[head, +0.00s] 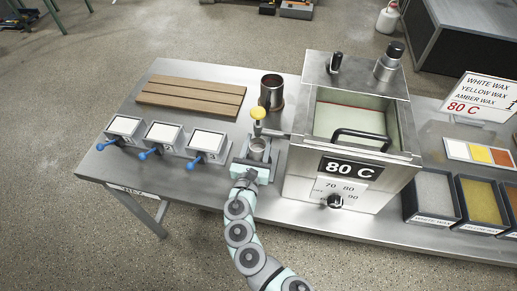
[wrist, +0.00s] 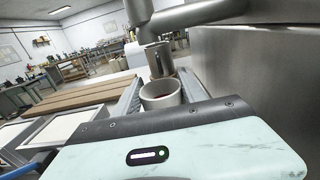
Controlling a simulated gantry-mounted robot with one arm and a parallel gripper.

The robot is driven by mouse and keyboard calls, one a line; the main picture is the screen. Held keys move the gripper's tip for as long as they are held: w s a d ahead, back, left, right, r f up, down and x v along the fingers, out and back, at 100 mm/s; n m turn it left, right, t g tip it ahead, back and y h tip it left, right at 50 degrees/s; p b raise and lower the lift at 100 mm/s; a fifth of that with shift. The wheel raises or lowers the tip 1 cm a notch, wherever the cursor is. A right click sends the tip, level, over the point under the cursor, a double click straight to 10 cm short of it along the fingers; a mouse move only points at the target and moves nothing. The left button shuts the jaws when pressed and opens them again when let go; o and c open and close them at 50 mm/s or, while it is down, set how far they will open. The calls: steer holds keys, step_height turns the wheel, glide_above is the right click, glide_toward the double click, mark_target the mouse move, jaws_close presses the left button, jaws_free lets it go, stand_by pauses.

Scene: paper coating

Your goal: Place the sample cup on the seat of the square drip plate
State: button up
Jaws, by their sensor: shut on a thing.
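The sample cup (head: 258,148) is a small grey metal cup, upright, below the yellow-handled tap at the left side of the wax tank. It also shows in the wrist view (wrist: 161,94), with something reddish inside. My gripper (head: 257,156) reaches in from the front and is shut on the cup, a finger on either side. The square drip plate (head: 237,158) seems to be the grey plate around and under the cup, largely hidden by the cup and gripper. I cannot tell whether the cup touches its seat.
The wax tank (head: 300,184) stands close on the right. The yellow-handled tap (head: 258,113) overhangs the cup. A dark metal pot (head: 271,91) stands behind. Several blue-levered boxes (head: 208,142) stand left, with wooden boards (head: 190,95) behind them.

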mark_target(256, 157)
steer(key=shift+s+f, duration=0.1)
steer(key=shift+f, duration=1.35)
steer(key=shift+f+b, duration=0.1)
steer(key=shift+b, duration=0.25)
steer(key=shift+f, duration=0.15)
steer(key=o, duration=1.3)
steer(key=shift+o, duration=0.2)
steer(key=shift+r, duration=0.25)
steer(key=shift+s, duration=0.25)
steer(key=p+v, duration=0.1)
steer(key=v, duration=1)
steer(key=shift+s, duration=0.25)
